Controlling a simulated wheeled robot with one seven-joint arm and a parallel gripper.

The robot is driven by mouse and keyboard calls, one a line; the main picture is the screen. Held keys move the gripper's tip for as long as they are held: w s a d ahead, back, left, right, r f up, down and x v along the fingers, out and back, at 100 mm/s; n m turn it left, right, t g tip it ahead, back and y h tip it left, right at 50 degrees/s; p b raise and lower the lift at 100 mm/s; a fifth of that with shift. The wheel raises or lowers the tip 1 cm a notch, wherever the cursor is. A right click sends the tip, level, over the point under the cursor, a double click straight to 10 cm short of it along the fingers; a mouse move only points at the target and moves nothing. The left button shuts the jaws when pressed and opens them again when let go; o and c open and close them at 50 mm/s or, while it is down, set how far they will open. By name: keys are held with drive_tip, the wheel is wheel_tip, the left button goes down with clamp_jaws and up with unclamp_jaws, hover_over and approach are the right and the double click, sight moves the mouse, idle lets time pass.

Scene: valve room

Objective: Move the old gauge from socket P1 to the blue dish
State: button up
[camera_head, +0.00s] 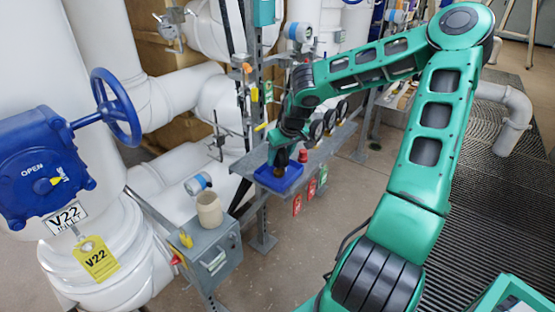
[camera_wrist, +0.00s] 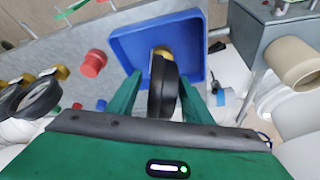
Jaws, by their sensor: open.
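The blue dish (camera_head: 262,178) sits on the grey shelf, and in the wrist view (camera_wrist: 122,40) it lies beyond my fingertips. A gauge (camera_wrist: 162,90) with a black round body and a brass fitting is seen edge-on. Its brass end is over or in the dish; I cannot tell whether it touches the bottom. My gripper (camera_wrist: 160,92) is open, with one finger on each side of the gauge. In the head view my gripper (camera_head: 283,148) is above the dish and hides most of the gauge. No socket label P1 is readable.
Several black gauges (camera_head: 329,119) stand in a row behind the dish; one also shows in the wrist view (camera_wrist: 40,97). A red cap (camera_wrist: 93,64) is beside the dish. A grey box with a beige cup (camera_head: 209,209) stands in front. Red tags (camera_head: 311,188) hang below the shelf.

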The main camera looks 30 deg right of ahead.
drive_tip(key=s+d+r+m, duration=0.1)
drive_tip(key=s+r+m, duration=0.1)
drive_tip(key=s+r, duration=1.3)
drive_tip(key=s+a+m+g, duration=0.2)
drive_tip(key=s+a, duration=0.1)
drive_tip(key=s, duration=0.7)
drive_tip(key=s+a+m+g, duration=0.2)
drive_tip(key=s+a, duration=0.1)
drive_tip(key=s, duration=0.8)
drive_tip(key=shift+f+g, duration=0.3)
drive_tip(key=shift+f, duration=0.15)
drive_tip(key=shift+s, duration=0.1)
